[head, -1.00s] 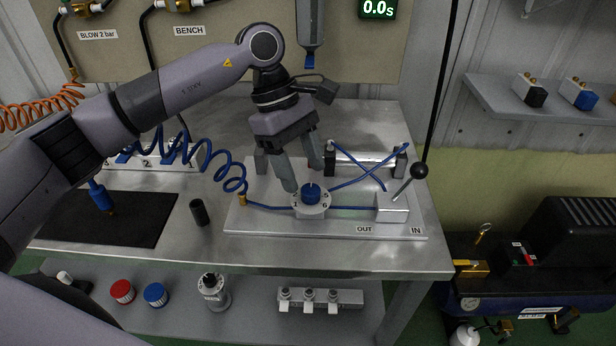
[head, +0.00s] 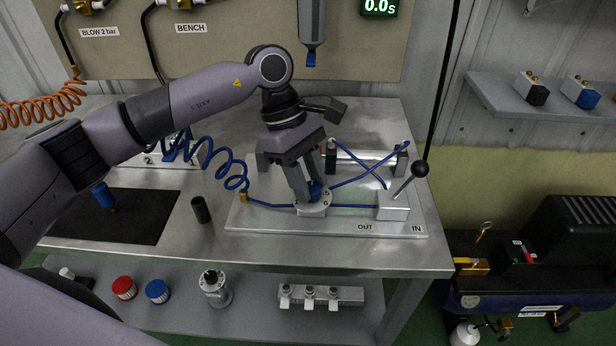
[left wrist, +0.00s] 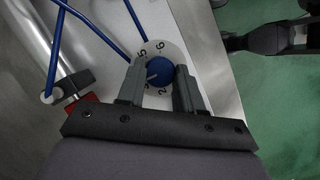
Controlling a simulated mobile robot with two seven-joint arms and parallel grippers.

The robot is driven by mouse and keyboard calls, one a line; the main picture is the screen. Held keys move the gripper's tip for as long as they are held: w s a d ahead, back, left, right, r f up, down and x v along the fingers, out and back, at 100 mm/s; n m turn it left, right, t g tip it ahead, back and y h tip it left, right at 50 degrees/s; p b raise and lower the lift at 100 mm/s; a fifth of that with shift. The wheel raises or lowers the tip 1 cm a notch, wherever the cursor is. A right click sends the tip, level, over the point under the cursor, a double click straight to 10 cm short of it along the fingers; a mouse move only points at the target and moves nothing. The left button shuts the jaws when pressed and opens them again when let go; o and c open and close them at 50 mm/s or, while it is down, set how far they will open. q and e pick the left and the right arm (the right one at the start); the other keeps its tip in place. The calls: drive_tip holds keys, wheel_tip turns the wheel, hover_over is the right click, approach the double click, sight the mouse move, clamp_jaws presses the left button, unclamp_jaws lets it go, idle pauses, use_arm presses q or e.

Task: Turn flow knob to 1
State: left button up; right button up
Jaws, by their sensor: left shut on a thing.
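The blue flow knob (head: 316,190) sits on a round white numbered dial (head: 313,209) on the light base plate. In the left wrist view the knob (left wrist: 160,74) shows a pale pointer line aimed toward the lower left of the dial (left wrist: 144,55); the digits 5, 6 and 2 can be read, others are partly hidden. My left gripper (head: 308,192) comes down from above with its fingers on either side of the knob. It is shut on the knob, as the wrist view also shows at the fingertips (left wrist: 159,82). My right gripper is not in view.
Blue hoses run from the dial to a cylinder (head: 365,161) behind and a lever valve (head: 393,206) with a black ball handle at right. A black cylinder (head: 200,209) stands left of the plate. A black mat (head: 130,225) lies farther left.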

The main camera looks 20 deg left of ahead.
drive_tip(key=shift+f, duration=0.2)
